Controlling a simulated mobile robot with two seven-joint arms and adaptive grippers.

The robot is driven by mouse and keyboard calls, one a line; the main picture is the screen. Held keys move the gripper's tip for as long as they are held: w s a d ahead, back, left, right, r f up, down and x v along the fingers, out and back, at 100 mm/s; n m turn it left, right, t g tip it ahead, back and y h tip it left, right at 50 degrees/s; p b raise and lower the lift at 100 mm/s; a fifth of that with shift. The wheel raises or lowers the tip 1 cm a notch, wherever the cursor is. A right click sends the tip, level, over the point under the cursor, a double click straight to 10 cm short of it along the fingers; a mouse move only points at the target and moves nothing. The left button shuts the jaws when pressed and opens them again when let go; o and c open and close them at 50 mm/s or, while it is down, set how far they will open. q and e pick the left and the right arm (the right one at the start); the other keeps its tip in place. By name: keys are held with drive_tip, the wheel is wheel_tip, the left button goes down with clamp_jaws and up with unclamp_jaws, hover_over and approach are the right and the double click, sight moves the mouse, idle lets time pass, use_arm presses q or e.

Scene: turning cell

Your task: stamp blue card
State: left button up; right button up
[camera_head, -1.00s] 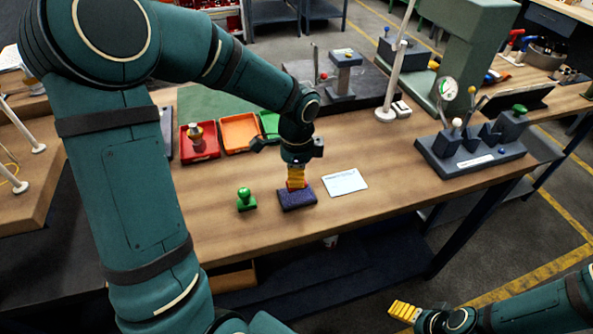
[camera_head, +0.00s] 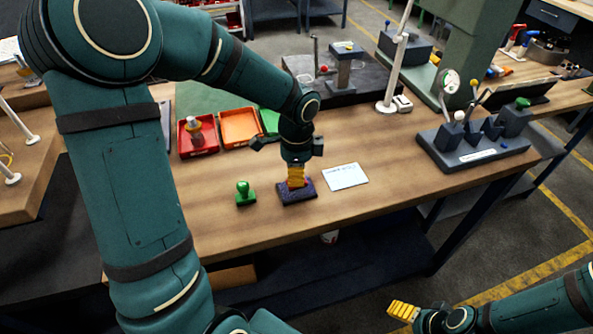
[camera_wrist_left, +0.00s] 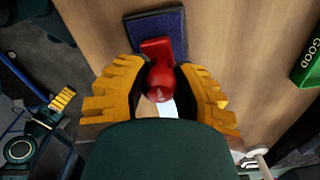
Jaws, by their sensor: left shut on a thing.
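My left gripper (camera_head: 297,177) is shut on a red stamp (camera_wrist_left: 158,72), its yellow fingers on both sides of the handle. The stamp's base is at the dark blue ink pad (camera_head: 304,196), which also shows in the left wrist view (camera_wrist_left: 178,18); it appears to rest on the pad, though contact is hard to see. A pale blue card (camera_head: 346,177) with a line of print lies flat just right of the pad. A green stamp (camera_head: 245,194) stands upright left of the pad. My right gripper (camera_head: 403,311) is beyond the table's front edge, too small to judge its opening.
Red (camera_head: 207,148), orange (camera_head: 240,129) and green (camera_head: 270,121) trays stand behind the pad; the red one holds a small part. A grey lever fixture (camera_head: 470,150) stands at the right, a white post (camera_head: 397,70) at the back. The tabletop right of the card is clear.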

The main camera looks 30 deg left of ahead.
use_arm(q)
drive_tip(key=shift+f+b, duration=0.35)
drive_tip(key=shift+f, duration=0.15)
use_arm(e)
drive_tip(key=shift+f, duration=0.35)
use_arm(q)
drive_tip(key=shift+f, duration=0.1)
use_arm(e)
drive_tip(key=shift+s, duration=0.1)
idle(1.0)
use_arm(q)
drive_tip(key=shift+r+p, duration=3.1)
drive_tip(key=shift+r, duration=0.5)
use_arm(e)
wheel_tip(320, 180, up, 6)
drive_tip(key=w, duration=0.2)
drive_tip(key=shift+d+t, duration=0.2)
drive_tip(key=shift+t, duration=0.1)
